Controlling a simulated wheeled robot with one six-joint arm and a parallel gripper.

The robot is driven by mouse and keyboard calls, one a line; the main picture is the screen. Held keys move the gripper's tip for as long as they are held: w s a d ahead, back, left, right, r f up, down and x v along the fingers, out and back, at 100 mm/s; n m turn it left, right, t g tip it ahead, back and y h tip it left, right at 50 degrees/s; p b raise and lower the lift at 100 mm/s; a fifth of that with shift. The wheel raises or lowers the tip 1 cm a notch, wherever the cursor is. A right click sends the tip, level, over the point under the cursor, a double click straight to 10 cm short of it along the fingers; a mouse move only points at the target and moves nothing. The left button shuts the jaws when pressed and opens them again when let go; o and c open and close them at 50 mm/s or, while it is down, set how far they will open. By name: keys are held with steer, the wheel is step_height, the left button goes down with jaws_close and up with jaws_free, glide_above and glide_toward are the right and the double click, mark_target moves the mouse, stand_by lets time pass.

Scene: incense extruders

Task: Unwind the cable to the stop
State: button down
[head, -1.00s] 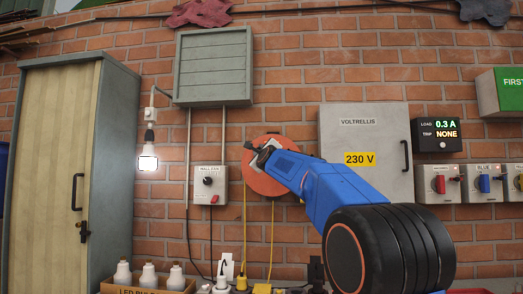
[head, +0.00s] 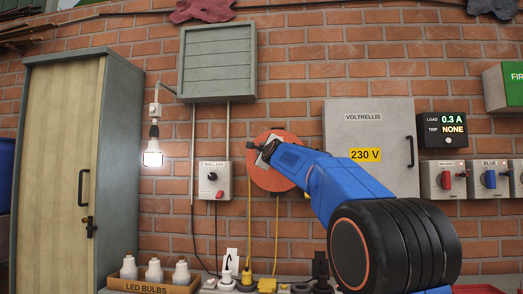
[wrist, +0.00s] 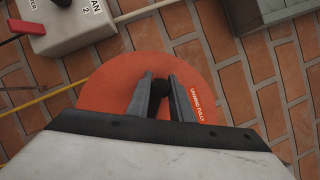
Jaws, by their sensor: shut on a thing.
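The cable reel is an orange-red disc (head: 292,178) on the brick wall, left of the grey cabinet. In the wrist view the disc (wrist: 215,80) carries the printed words "UNWIND FULLY". My gripper (head: 259,156) is in front of the disc's upper left part. A yellow cable (head: 249,220) hangs from the disc towards the sockets below. The disc's centre is hidden by my gripper.
A grey fan switch box (head: 212,192) is close left of the disc. A cabinet marked 230 V (head: 365,130) is close right. Sockets and plugs (head: 247,282) line the bottom. A lit bulb (head: 153,158) hangs at left. The load display (head: 441,130) reads 0.3 A.

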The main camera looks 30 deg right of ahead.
steer(key=shift+a+f+n, duration=0.1)
steer(key=shift+f+n, duration=0.05)
steer(key=shift+n, duration=0.15)
steer(key=n, duration=0.1)
steer(key=f+n+g, duration=0.1)
steer(key=a+f+n+y, duration=0.1)
steer(key=n, duration=0.1)
steer(key=shift+w+f, duration=0.25)
steer(key=shift+w, duration=0.1)
steer(key=f+n+g, duration=0.1)
steer(key=f+n, duration=0.1)
steer(key=f+n+g, duration=0.1)
steer(key=f+n, duration=0.1)
steer(key=n, duration=0.1)
steer(key=f+n+g, duration=0.1)
steer(key=n, duration=0.1)
steer(key=shift+s+d+f+n+g, duration=0.2)
steer(key=shift+d+f+n+g, duration=0.2)
steer(key=shift+s+d+f+n+g+h, duration=0.3)
steer(key=shift+d+f+n+g+h, duration=0.2)
steer(key=shift+n, duration=0.3)
steer(key=shift+s+d+f+n+g+h, duration=0.35)
steer(key=shift+f+n, duration=0.25)
steer(key=shift+n, duration=0.2)
steer(key=shift+w, duration=0.1)
steer(key=c, duration=1.6)
jaws_free()
steer(key=shift+o, duration=0.2)
